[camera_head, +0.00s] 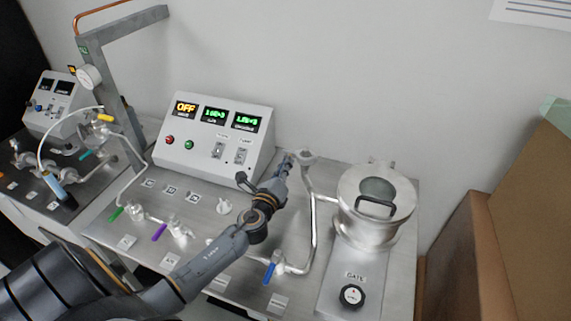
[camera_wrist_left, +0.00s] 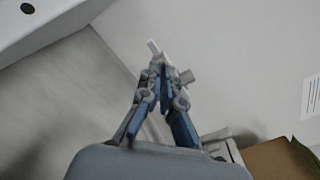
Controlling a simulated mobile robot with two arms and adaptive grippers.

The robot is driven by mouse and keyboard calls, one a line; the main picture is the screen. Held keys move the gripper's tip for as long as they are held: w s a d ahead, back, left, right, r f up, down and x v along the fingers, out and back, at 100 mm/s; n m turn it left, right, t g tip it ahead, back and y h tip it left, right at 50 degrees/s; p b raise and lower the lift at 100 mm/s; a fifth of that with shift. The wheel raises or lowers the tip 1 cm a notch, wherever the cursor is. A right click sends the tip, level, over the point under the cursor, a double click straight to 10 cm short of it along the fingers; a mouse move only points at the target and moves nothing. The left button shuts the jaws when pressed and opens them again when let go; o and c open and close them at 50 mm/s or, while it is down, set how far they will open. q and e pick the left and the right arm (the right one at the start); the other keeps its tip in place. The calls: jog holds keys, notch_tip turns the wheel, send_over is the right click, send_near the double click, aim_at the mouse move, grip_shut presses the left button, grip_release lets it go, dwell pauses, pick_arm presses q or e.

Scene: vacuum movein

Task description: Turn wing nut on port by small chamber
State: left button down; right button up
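The small chamber (camera_head: 375,210) is a round metal vessel with a handled lid at the right of the bench in the head view. A pale metal port fitting (camera_head: 305,157) sits at the top of the pipe to its left. My left gripper (camera_head: 286,163) reaches up to this fitting from the lower left. In the left wrist view the gripper's fingertips (camera_wrist_left: 163,73) are close together at a small pale piece with two stubs (camera_wrist_left: 186,77), which looks like the wing nut. The fingers partly cover it, and I cannot tell whether they press on it. My right gripper is not in view.
A control box (camera_head: 215,135) with lit displays, one reading OFF, stands behind the arm. A blue-handled valve (camera_head: 270,272) and a GATE knob (camera_head: 352,296) are at the front. Cardboard boxes (camera_head: 510,210) stand at the right. A wall is close behind the bench.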

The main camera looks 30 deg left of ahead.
pick_arm(q)
jog(key=shift+a+m+p, duration=0.1)
jog(key=shift+m+p, duration=1)
jog(key=shift+m, duration=2.5)
jog(key=c, duration=1.7)
grip_release()
jog(key=shift+c, duration=0.2)
jog(key=shift+w, duration=0.1)
